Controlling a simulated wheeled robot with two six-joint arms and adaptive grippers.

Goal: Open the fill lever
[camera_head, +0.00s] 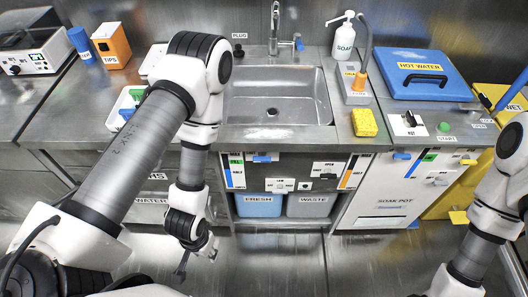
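Under the sink, a dark panel bears a blue lever handle (262,159) beside a white plate with a green tag (236,162). The lettering there is too small to read, so I cannot tell for sure that this is the fill lever. A similar blue handle (402,156) sticks out at the top of the soak pot front (390,192). My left gripper (192,262) hangs low in front of the cabinets, left of and below the panel, touching none of these handles. Its finger opening is unclear. My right arm comes in at the right; its gripper is outside the picture.
A FRESH bin (259,206) and a WASTE bin (307,206) stand below the panel. The sink (275,98) is above. A yellow cabinet (448,195) stands right of the soak pot. The floor (275,262) before the bins is clear.

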